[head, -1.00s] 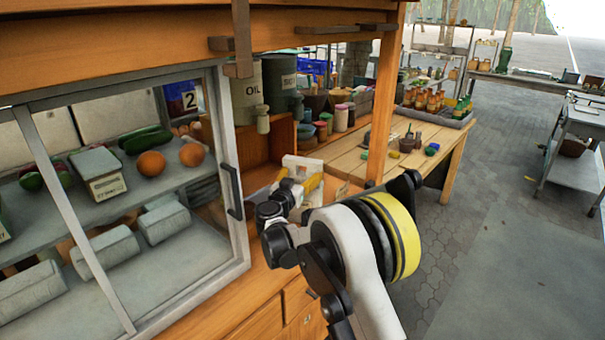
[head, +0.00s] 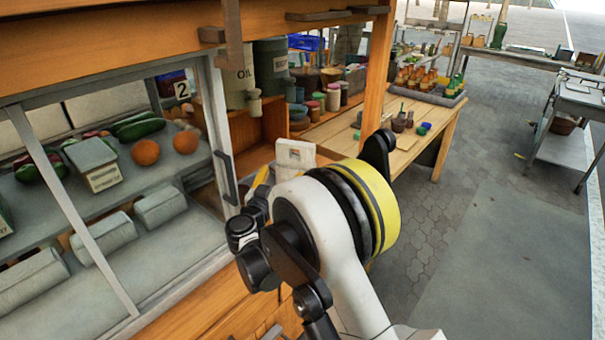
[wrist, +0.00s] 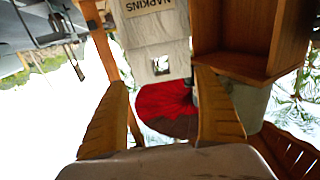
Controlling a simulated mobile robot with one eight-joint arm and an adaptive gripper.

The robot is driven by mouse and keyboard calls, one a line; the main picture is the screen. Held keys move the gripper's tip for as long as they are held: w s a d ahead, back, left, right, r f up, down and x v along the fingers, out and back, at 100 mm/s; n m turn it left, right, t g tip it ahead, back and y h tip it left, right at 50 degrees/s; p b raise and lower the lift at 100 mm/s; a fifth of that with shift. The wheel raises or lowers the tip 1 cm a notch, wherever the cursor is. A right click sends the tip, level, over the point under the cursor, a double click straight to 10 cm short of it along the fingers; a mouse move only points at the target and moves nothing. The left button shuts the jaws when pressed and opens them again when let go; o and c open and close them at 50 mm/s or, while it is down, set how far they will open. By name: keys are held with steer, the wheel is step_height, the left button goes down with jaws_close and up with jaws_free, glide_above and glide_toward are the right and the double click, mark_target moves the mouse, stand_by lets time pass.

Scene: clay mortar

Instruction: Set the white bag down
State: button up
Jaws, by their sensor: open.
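The white bag (head: 295,154) stands upright on the wooden stall counter, beyond my arm in the head view; its lower part is hidden behind the arm. In the wrist view, a pale block with an upside-down "NAPKINS" label (wrist: 158,45) looks like the same bag. My gripper (wrist: 160,78) is open, one yellow-brown finger on each side of the picture. The bag's near end shows in the gap at the fingertips, with no clear contact. In the head view my gripper is mostly hidden behind my arm.
A glass-fronted case (head: 120,200) with vegetables and wrapped packs stands at left. An oil canister (head: 238,80) and several jars are behind the bag. A wooden post (head: 378,75) rises to its right. A wooden table (head: 425,130) holds bottles. In the wrist view, a red round thing (wrist: 165,100) lies beyond the fingers.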

steer(key=s+d+r+g, duration=0.2)
steer(key=s+d+r, duration=0.15)
steer(key=d, duration=0.45)
steer(key=s+d+r+g, duration=0.2)
steer(key=s+d, duration=0.2)
steer(key=d, duration=0.3)
steer(key=s+d+r+g, duration=0.3)
steer(key=s+d, duration=0.1)
steer(key=d, duration=0.4)
steer(key=s+d+f+n+g+y, duration=0.1)
steer(key=s+d+f+y, duration=0.1)
steer(key=s, duration=1.1)
steer(key=s+d+f+n+g+y, duration=0.2)
steer(key=s+d, duration=0.1)
steer(key=s, duration=1.1)
steer(key=shift+s+f+y, duration=0.15)
steer(key=shift+s+y, duration=0.15)
